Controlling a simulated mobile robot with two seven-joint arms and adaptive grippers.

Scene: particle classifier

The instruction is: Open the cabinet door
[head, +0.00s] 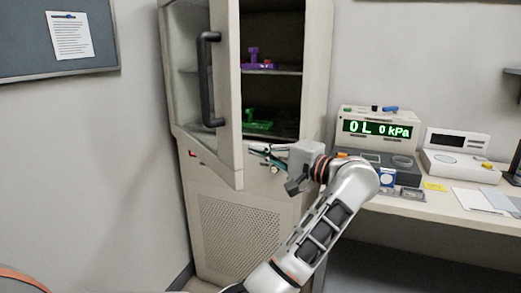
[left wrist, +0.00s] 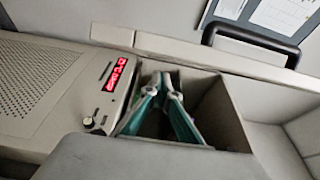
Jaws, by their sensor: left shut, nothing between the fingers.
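The cabinet door (head: 228,100) stands swung open toward me, hinged on the left, with a dark vertical handle (head: 209,80) on its outer face. The handle also shows in the left wrist view (left wrist: 258,42). The cabinet (head: 316,70) is open to view inside, with shelves. My left gripper (head: 258,150) is shut and empty, at the bottom front of the opening, just right of the door's lower free edge. It is away from the handle. Its fingers show in the left wrist view (left wrist: 162,90); whether they touch the door is unclear. My right gripper is not in view.
A purple item (head: 257,63) and a green item (head: 258,122) stand on the shelves. A desk (head: 440,204) at right holds a pressure instrument (head: 378,150) and a white device (head: 455,150). A notice board (head: 25,50) hangs at left. The floor area left of the cabinet looks clear.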

